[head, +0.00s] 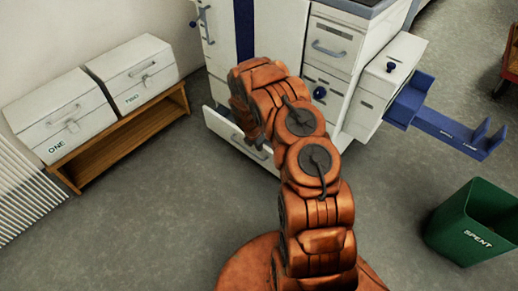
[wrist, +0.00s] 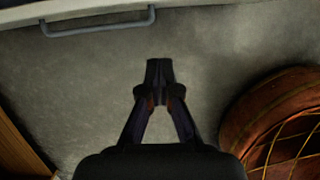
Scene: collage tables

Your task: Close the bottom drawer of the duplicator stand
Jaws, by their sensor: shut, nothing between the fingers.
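The duplicator stand (head: 278,35) is a white cabinet at the top middle of the head view. Its bottom drawer (head: 222,124) stands out at the lower left of the cabinet, with a grey bar handle; my arm hides its right part. In the wrist view the drawer front (wrist: 30,13) runs along the top edge, with its grey handle (wrist: 100,28) at the upper left. My gripper (wrist: 160,65) is shut and empty over bare floor, with a gap in the picture between its tips and the drawer front. My arm hides the fingers in the head view.
A wooden bench (head: 130,132) with two white boxes, ONE (head: 55,110) and TWO (head: 135,70), stands left. A blue tray (head: 440,122) juts out right of the stand. A green SPENT bin (head: 475,222) stands at right. Grey floor is clear between the bench and my base.

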